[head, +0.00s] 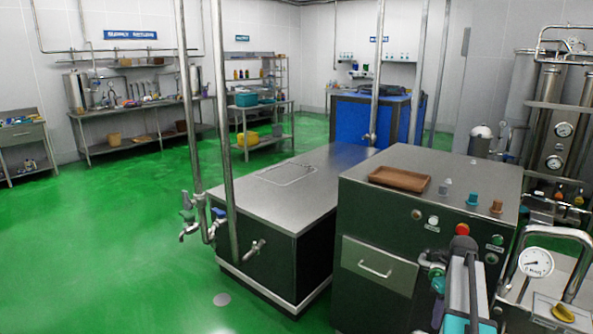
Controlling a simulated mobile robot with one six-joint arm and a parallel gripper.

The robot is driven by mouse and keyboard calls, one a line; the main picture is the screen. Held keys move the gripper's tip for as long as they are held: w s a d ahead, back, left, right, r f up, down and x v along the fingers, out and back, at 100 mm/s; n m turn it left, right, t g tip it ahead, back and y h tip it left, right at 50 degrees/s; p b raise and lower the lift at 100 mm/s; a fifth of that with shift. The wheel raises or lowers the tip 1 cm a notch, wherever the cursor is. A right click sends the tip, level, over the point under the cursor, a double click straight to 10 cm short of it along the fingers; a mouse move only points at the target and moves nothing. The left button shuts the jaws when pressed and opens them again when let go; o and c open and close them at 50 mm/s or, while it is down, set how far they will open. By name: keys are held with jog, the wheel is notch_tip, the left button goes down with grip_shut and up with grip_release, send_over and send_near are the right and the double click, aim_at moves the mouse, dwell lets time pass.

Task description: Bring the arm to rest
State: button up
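My arm (467,292) shows at the lower right, grey and dark with teal caps, in front of the dark green cabinet (365,228). It is folded, with its upper joint just below the red button (462,230) on the cabinet front. I cannot make out my gripper's fingers, so whether it holds anything does not show. From this view I cannot tell whether the arm touches the cabinet.
The cabinet top bears a brown tray (400,179) and several small coloured pieces. A pipe frame with a pressure gauge (536,262) stands close right of my arm. A low metal-topped unit (290,185) with taps lies left. Green floor (110,240) is open at far left.

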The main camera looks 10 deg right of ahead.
jog(key=s+a+f+n+g, duration=0.2)
jog(key=s+a+f+n, duration=0.15)
jog(key=a+f, duration=0.95)
jog(key=s+a+f+n+g, duration=0.2)
jog(key=s+a+f+n, duration=0.15)
jog(key=a+f, duration=0.9)
jog(key=s+a+f+n, duration=0.5)
jog(key=s+a+n, duration=0.3)
jog(key=n, duration=0.6)
jog(key=s+a+f+n, duration=0.5)
jog(key=s+a+n, duration=0.3)
jog(key=s+n, duration=0.5)
jog(key=shift+n+g+h, duration=0.4)
jog(key=shift+n, duration=0.5)
jog(key=shift+s, duration=0.1)
